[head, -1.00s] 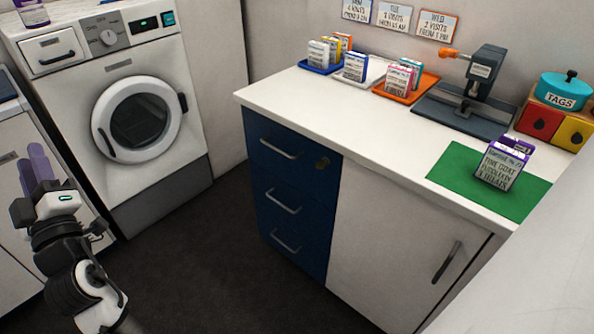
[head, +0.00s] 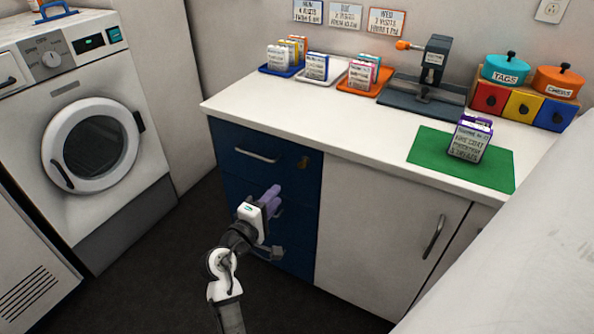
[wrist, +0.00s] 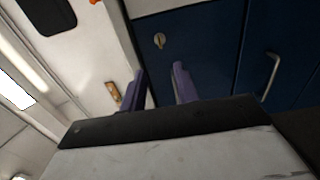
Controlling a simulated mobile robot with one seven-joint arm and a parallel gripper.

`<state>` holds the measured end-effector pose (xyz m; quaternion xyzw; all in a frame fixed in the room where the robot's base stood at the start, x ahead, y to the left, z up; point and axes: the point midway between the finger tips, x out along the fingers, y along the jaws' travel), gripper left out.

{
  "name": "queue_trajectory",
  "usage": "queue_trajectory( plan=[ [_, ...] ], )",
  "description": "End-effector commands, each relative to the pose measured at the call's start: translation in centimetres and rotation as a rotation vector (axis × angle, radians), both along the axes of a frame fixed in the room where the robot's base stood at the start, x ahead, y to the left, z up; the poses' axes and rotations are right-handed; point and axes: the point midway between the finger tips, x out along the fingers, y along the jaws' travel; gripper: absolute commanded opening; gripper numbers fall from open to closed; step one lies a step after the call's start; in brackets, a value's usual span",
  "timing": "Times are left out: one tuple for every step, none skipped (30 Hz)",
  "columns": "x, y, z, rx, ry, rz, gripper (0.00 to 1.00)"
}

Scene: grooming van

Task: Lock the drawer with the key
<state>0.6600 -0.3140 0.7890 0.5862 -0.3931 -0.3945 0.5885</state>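The blue drawer unit (head: 232,170) stands under the worktop's left part. Its top drawer, with a metal handle (head: 257,156), looks shut. A brass lock (head: 303,162) sits right of that handle. The lock also shows in the wrist view (wrist: 159,40), with the drawer handle (wrist: 270,76) to its right. I cannot make out a separate key in either view. My gripper (head: 272,196) is in front of the lower drawers, below the lock. Its purple fingers (wrist: 159,88) stand apart with nothing visible between them, and the lock shows beyond them.
A white cupboard door (head: 380,215) is right of the drawers. The worktop (head: 370,130) carries card trays, a press (head: 428,80), a green mat (head: 490,175) and pots on coloured boxes. A washing machine (head: 90,150) stands at left. Dark floor (head: 150,265) is free before the drawers.

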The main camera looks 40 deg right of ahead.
Motion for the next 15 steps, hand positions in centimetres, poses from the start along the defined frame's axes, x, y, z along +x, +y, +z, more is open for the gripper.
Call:
queue_trajectory(
  plan=[
    [0.2,-0.9,0.2,0.000,-0.001,-0.004,0.31],
    [0.4,-1.4,0.2,0.000,-0.001,-0.004,0.31],
    [0.7,-2.1,0.3,0.001,-0.003,-0.004,0.31],
    [1.0,-2.7,0.3,0.002,-0.001,-0.003,0.31],
    [1.3,-3.3,0.3,0.001,-0.002,-0.003,0.31],
    [1.6,-4.1,0.3,0.001,-0.003,-0.003,0.31],
    [1.9,-4.7,0.3,0.001,-0.003,-0.002,0.31],
    [2.2,-5.3,0.3,0.002,-0.002,-0.002,0.31],
    [2.5,-6.2,0.3,0.002,-0.002,-0.002,0.31],
    [2.7,-6.7,0.3,0.002,-0.004,-0.002,0.31],
    [3.0,-7.3,0.3,0.001,-0.003,-0.002,0.31],
    [3.3,-8.0,0.3,0.001,-0.003,-0.001,0.31],
    [3.5,-8.5,0.3,0.001,-0.003,-0.001,0.31],
    [3.7,-8.9,0.3,0.001,-0.003,-0.001,0.31],
    [3.9,-9.5,0.3,0.002,-0.004,0.001,0.31]
  ],
)
